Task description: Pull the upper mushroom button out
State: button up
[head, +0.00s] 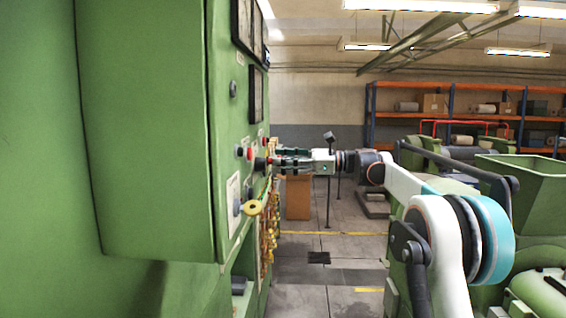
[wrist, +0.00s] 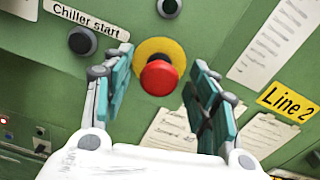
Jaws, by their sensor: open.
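In the wrist view a red mushroom button (wrist: 159,77) on a round yellow backing (wrist: 152,47) sits on the green panel (wrist: 215,22). My gripper (wrist: 158,72) is open, with one teal-padded finger on the left of the button and one on the right. Clear gaps show between the button and both fingers. In the head view my gripper (head: 278,161) reaches left, level, to the side of the green cabinet (head: 145,120).
A black knob (wrist: 80,40) sits beside the "Chiller start" label (wrist: 88,18). A "Line 2" label (wrist: 287,102) and paper sheets (wrist: 186,128) are on the panel. In the head view, open floor (head: 330,245) lies right of the cabinet, with shelves (head: 450,100) behind.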

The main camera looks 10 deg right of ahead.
jog(key=v, duration=1.2)
